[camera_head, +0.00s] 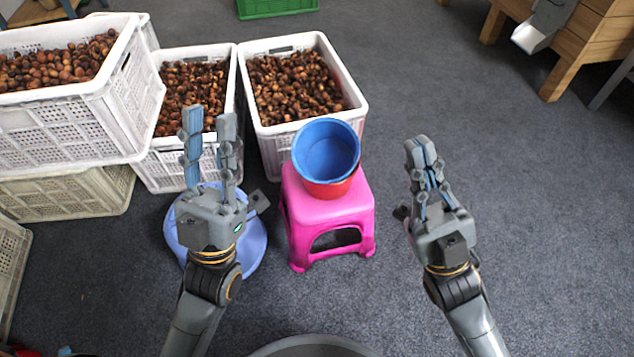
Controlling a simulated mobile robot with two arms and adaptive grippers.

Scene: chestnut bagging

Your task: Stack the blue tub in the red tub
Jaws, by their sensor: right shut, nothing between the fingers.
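The blue tub (327,152) sits inside the red tub (330,189), with its rim above the red one. Only the lower front of the red tub shows below the blue tub. Both stand on a pink stool (330,208) in the middle of the view. My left gripper (209,115) is to the left of the tubs, its two fingers apart and nothing between them. My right gripper (421,147) is to the right of the tubs, its fingers together and empty. Neither gripper touches a tub.
White crates of chestnuts (360,104) stand behind and left of the stool. A light blue round object (255,246) lies below my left gripper. A grey round rim (312,343) shows at the bottom edge. Wooden furniture (590,45) is at the upper right.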

